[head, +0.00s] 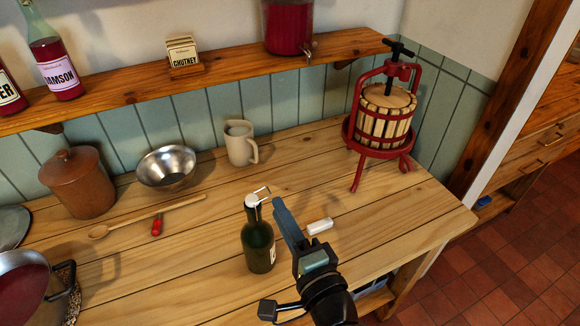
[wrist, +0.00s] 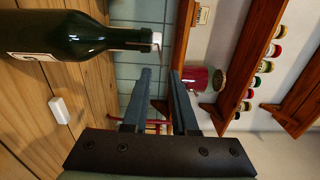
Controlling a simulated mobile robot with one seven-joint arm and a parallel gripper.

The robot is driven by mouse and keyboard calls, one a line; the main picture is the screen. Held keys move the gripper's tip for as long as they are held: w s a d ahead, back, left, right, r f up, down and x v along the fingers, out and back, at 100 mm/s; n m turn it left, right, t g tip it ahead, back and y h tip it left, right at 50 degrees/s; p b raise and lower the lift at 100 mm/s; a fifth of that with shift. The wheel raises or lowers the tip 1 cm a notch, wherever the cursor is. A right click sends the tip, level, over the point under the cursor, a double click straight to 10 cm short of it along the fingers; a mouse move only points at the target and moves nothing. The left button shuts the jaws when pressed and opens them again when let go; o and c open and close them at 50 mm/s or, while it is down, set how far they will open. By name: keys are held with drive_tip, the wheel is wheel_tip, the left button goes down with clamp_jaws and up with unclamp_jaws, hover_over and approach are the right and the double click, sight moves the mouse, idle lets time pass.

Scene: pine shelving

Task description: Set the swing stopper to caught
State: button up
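A dark green bottle (head: 258,247) stands upright near the front of the pine worktop. Its swing stopper (head: 252,201) has a pale cap at the mouth and a wire loop standing up to the right. In the wrist view the bottle (wrist: 62,33) lies sideways across the upper left, and its stopper end (wrist: 155,41) is near my fingertips. My gripper (head: 278,205) is just right of the bottle's neck. The wrist view shows my gripper (wrist: 161,74) with its two fingers apart and nothing between them. I cannot tell whether the wire is latched.
A white block (head: 320,226) lies right of my gripper. A red fruit press (head: 382,120), a mug (head: 240,144), a metal bowl (head: 167,167) and a wooden spoon (head: 145,217) stand or lie farther back. A shelf (head: 220,68) runs above. The worktop between bottle and press is mostly clear.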

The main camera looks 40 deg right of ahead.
drive_tip(key=v, duration=0.3)
drive_tip(key=shift+s+a+b, duration=0.1)
drive_tip(key=shift+s+b, duration=0.15)
drive_tip(key=shift+b, duration=0.05)
idle(0.3)
drive_tip(key=w+a+r+n+t+y, duration=0.1)
drive_tip(key=w+a+r+n, duration=0.25)
drive_tip(key=r, duration=0.45)
drive_tip(key=w+a+r+n+t+y+p, duration=0.1)
drive_tip(key=w+a+r+n+t+y, duration=0.1)
drive_tip(key=a+r+n, duration=0.45)
drive_tip(key=w+a+r+n+t+y, duration=0.1)
drive_tip(key=w+r+n, duration=0.15)
drive_tip(key=r, duration=0.65)
drive_tip(key=s+a+r+n+t, duration=0.2)
drive_tip(key=a+r+n, duration=0.1)
drive_tip(key=r, duration=0.5)
drive_tip(key=s+a+r+n+t+p, duration=0.1)
drive_tip(key=s+a+r+n+t, duration=0.1)
drive_tip(key=r, duration=0.6)
drive_tip(key=s+a+r+n+t+y, duration=0.1)
drive_tip(key=s+a+r+n+t, duration=0.1)
drive_tip(key=a+r, duration=0.4)
drive_tip(key=shift+s+a+r+n, duration=0.35)
drive_tip(key=shift+s+r+n, duration=0.25)
drive_tip(key=shift+r+n, duration=0.35)
